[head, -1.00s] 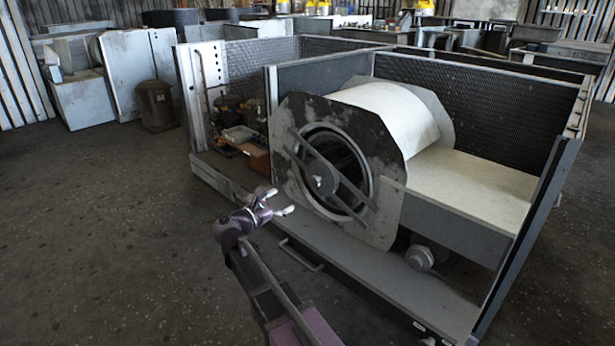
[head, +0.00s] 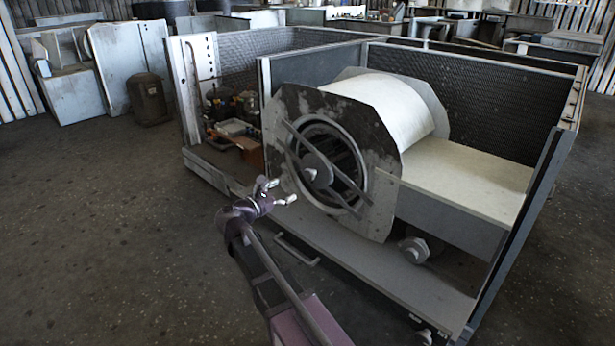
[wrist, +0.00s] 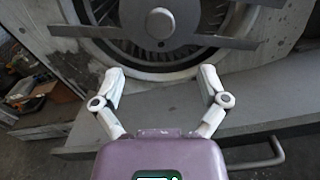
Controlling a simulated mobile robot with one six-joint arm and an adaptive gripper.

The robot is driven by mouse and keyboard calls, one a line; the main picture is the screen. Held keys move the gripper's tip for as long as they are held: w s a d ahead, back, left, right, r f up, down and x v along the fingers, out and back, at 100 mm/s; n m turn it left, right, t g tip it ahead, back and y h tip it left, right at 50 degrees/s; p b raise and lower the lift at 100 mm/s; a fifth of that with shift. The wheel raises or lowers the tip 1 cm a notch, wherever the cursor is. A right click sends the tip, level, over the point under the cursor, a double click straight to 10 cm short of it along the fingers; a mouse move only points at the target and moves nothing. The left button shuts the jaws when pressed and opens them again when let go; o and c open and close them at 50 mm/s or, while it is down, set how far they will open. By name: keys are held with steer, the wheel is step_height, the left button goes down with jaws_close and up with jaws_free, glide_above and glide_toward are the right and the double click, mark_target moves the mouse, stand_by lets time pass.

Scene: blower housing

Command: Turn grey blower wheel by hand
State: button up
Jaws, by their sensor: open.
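The blower housing (head: 387,112) has a dark, worn side plate and a pale curved drum. The grey blower wheel (head: 343,158) sits inside the round opening, behind a diagonal bar with a round hub (head: 317,171). In the wrist view the wheel's vanes (wrist: 118,47) show below the crossbar (wrist: 90,32) and around the hub (wrist: 159,23). My gripper (head: 278,191) is open and empty, in front of the lower left of the opening. In the wrist view its fingertips (wrist: 160,74) are spread apart just below the opening's rim. I see no contact with the wheel.
The metal cabinet frame surrounds the housing, with a low front ledge (head: 390,275) and a handle (head: 297,250). A motor (head: 414,249) sits low at right. Small parts (head: 237,128) lie in the left bay.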

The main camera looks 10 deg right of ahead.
mark_target(307, 176)
steer(key=x, duration=1)
steer(key=shift+w+d, duration=0.2)
steer(key=shift+d, duration=0.15)
jaws_close()
steer(key=shift+n, duration=0.4)
jaws_free()
